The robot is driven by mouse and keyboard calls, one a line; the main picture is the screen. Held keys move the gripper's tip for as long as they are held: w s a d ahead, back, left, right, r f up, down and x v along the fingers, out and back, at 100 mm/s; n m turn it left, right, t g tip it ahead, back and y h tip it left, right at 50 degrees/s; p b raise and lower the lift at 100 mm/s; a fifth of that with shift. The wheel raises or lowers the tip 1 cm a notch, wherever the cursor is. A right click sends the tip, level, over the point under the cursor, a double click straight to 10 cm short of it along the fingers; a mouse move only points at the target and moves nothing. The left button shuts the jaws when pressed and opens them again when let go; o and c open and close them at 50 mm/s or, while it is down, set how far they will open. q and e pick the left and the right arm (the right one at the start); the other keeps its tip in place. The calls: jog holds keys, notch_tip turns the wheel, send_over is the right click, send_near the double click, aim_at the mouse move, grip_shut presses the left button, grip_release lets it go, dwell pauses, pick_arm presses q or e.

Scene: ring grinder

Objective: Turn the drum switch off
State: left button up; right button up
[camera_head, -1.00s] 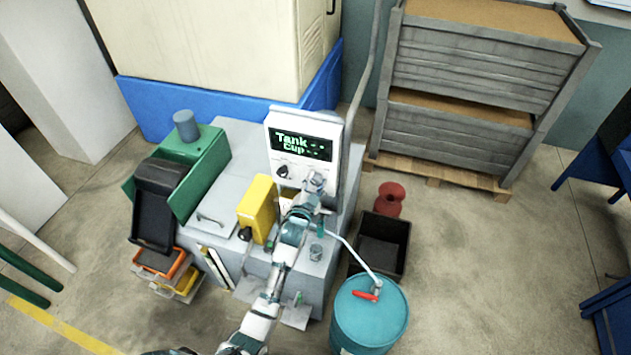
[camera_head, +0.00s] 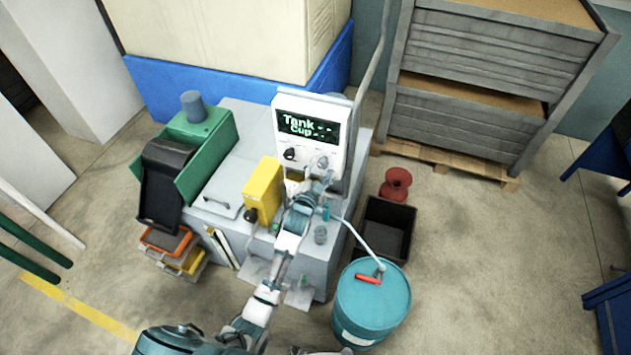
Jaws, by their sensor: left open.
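The white control panel (camera_head: 344,118) stands on the grey machine and its dark display reads "Tank" and "Cup" in green. Below the display is a black rotary knob (camera_head: 290,154) at the left and a grey knob (camera_head: 322,162) at the right. I cannot tell from labels which is the drum switch. My left gripper (camera_head: 324,177) is open just below the grey knob, in front of the panel's lower edge; I cannot tell whether it touches.
A yellow box (camera_head: 262,187) with a black knob stands left of my arm. A green bin (camera_head: 212,150) is farther left. A blue drum (camera_head: 372,310) with a red handle (camera_head: 368,279), a black crate (camera_head: 388,232) and a red object (camera_head: 396,183) stand at the right.

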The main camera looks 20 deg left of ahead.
pick_arm(q)
jog(key=s, duration=1)
jog(key=shift+a, duration=0.2)
jog(key=shift+f, duration=0.1)
